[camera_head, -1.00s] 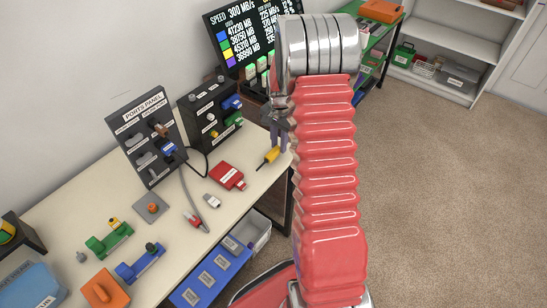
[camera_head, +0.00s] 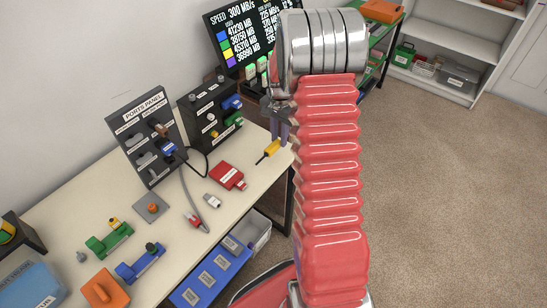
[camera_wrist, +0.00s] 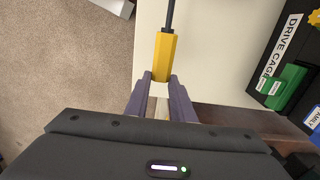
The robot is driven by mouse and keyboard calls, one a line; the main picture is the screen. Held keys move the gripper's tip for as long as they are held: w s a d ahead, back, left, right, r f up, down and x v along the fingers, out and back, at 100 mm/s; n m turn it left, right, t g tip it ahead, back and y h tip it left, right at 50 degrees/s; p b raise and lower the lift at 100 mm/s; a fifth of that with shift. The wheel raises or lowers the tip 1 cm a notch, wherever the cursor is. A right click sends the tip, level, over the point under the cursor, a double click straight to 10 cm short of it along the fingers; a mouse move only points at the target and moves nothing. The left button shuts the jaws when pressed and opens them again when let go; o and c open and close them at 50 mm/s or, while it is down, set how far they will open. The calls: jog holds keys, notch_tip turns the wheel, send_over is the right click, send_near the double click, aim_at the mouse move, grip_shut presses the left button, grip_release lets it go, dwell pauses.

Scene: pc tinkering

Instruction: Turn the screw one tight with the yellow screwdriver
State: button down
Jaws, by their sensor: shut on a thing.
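The yellow screwdriver (camera_head: 272,148) has a yellow handle and a thin dark shaft. My gripper (camera_head: 281,138) is shut on the end of its handle, near the right edge of the workbench. In the wrist view the handle (camera_wrist: 165,57) sticks out from between the purple fingers of my gripper (camera_wrist: 160,86), its shaft pointing away from me over the pale bench top. In the head view the shaft points down and left. I cannot tell which thing is screw one; no screw is clearly readable as such.
The workbench (camera_head: 75,210) holds a ports panel (camera_head: 145,135), a black drive cage (camera_head: 210,112), a red box (camera_head: 228,176), and a grey plate with an orange knob (camera_head: 152,206). Green, blue and orange parts lie at the front left. Carpeted floor is clear at right.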

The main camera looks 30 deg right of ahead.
jog(key=shift+r, duration=1.7)
